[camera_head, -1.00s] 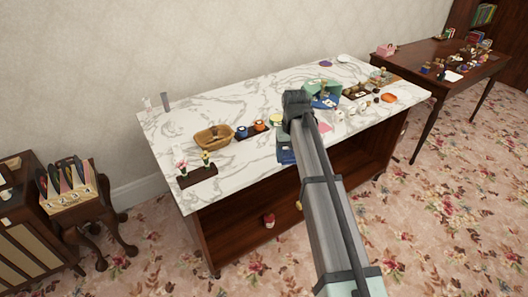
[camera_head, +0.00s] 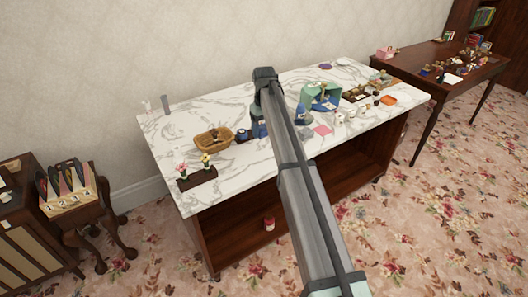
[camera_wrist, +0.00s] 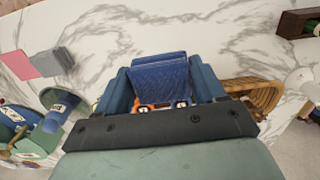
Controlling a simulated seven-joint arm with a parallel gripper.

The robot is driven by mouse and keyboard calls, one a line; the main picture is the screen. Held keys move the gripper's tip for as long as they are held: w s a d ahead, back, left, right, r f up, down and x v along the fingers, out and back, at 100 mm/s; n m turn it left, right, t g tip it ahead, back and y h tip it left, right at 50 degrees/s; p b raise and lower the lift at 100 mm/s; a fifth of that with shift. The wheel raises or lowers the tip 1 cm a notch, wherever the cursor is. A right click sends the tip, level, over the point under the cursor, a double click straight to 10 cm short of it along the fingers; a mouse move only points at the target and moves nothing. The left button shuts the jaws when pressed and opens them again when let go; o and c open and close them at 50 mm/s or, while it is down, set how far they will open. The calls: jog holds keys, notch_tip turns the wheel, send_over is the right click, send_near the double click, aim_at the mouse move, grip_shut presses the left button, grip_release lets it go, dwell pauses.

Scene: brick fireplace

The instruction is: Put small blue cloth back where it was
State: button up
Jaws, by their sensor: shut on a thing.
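The small blue cloth (camera_wrist: 160,76) is held between the blue fingers of my gripper (camera_wrist: 162,88) in the wrist view. It hangs over the white marble tabletop; I cannot tell whether it touches the top. In the head view my gripper (camera_head: 258,125) is over the middle of the table, just right of the wicker basket, and my arm covers part of the area. A pink cloth (camera_head: 322,131) and a grey cloth (camera_wrist: 50,62) lie flat side by side near the front edge.
The wicker basket (camera_head: 213,140) is close to my gripper. A flower stand (camera_head: 197,178) is at the front left. A green bin (camera_head: 332,96) and a blue container (camera_wrist: 60,108) stand to the right. Orange-topped items (camera_wrist: 150,107) show beneath the cloth. Bare marble lies behind.

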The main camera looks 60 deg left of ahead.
aim_at(264, 154)
jog(key=shift+f, duration=4.7)
jog(key=shift+f, duration=0.15)
jog(key=o, duration=1)
notch_tip(264, 154, up, 12)
jog(key=shift+r, duration=0.15)
